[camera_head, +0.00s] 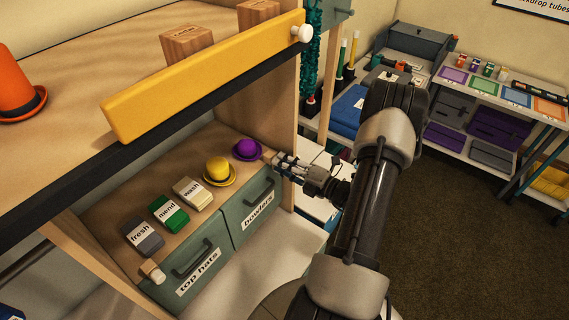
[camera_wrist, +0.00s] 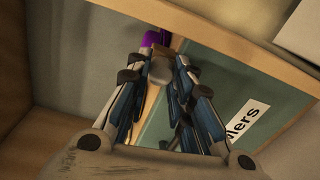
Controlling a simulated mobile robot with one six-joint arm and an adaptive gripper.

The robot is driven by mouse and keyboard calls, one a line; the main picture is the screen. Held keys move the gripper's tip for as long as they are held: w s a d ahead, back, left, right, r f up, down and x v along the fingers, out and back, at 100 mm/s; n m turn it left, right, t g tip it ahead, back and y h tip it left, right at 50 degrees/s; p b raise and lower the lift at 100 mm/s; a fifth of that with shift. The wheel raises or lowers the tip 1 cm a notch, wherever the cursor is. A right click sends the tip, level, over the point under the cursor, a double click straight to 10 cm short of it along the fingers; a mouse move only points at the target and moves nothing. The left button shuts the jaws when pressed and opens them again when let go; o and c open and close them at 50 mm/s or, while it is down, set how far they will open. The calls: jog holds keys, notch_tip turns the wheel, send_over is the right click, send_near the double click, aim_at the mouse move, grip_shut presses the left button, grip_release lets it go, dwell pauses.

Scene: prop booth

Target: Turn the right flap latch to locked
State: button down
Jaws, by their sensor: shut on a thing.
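The right flap latch shows as a small wooden piece with a pale round knob (camera_wrist: 160,71) in the wrist view, near the upper edge of the green flap. My gripper (camera_head: 272,158) is at the right upper corner of the bowlers flap (camera_head: 247,212) in the head view. Its fingers (camera_wrist: 159,78) are shut on the latch, one on each side of the knob. In the head view the fingers hide most of this latch, and I cannot tell its exact angle. The left flap latch (camera_head: 153,270) is a pale peg at the left corner of the top hats flap (camera_head: 190,268).
A purple bowler hat (camera_head: 247,149) sits close to my gripper on the shelf. A yellow hat (camera_head: 219,171) and labelled blocks (camera_head: 169,213) stand to its left. A yellow board (camera_head: 205,75) crosses above, and a wooden post (camera_head: 284,110) rises behind my gripper.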

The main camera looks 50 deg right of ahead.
dwell(0.3)
jog(key=c, duration=1.4)
grip_release()
jog(key=shift+s, duration=0.1)
jog(key=s+d, duration=0.1)
jog(key=s, duration=1)
jog(key=shift+s+r, duration=0.35)
jog(key=shift+s, duration=0.05)
